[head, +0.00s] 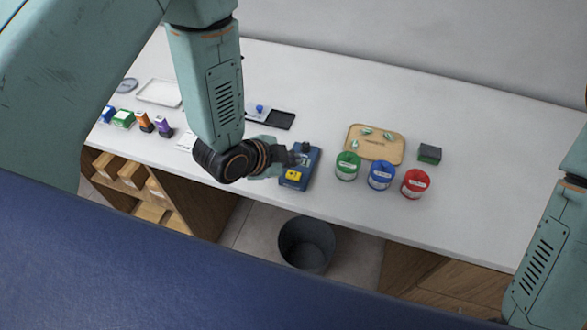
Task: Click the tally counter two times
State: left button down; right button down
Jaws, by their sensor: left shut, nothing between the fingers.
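A blue device with a yellow button, which looks like the tally counter (297,180), lies on the white counter near its front edge. My left gripper (285,158) is shut and empty, at the counter's left side and partly over it. I cannot tell whether its fingertips touch the device. The wrist and forearm hide some of the worktop to the left. My right arm shows at the right edge, but its gripper is out of the picture.
Green (347,168), blue (381,177) and red (415,184) jars stand to the right. Behind them are a wooden tray (398,154) and a dark box (429,153). A black tray (282,120) lies behind the device. A grey bin (306,244) stands below. The worktop's right end is clear.

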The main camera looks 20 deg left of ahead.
pick_arm(q)
jog(key=shift+r+p, duration=0.9)
jog(key=shift+r, duration=0.45)
jog(key=shift+f, duration=0.1)
jog(key=shift+w, duration=0.1)
dwell(0.7)
